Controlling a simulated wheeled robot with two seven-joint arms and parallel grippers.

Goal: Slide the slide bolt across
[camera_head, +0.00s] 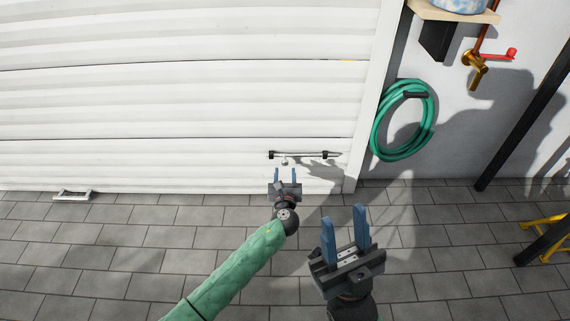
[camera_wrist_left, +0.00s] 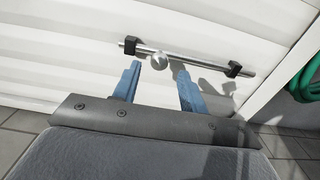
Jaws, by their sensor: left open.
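The slide bolt (camera_head: 305,154) is a thin metal rod held by two black brackets low on the white shutter door. It also shows in the left wrist view (camera_wrist_left: 198,60), with a round silver knob (camera_wrist_left: 159,61) near its left bracket. My left gripper (camera_head: 286,171) is open and faces the bolt, with the knob ahead of the gap between its blue fingers. In the left wrist view the fingers (camera_wrist_left: 155,80) sit either side of and below the knob; I cannot tell whether they touch anything. My right gripper (camera_head: 344,225) is open and empty, nearer to me above the paving.
The white door (camera_head: 180,110) fills the left, with a white handle (camera_head: 72,195) at its foot. A coiled green hose (camera_head: 378,135) and a brass tap (camera_head: 476,68) are on the wall at right. A yellow-footed stand (camera_head: 545,225) is at far right. Grey paving is clear.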

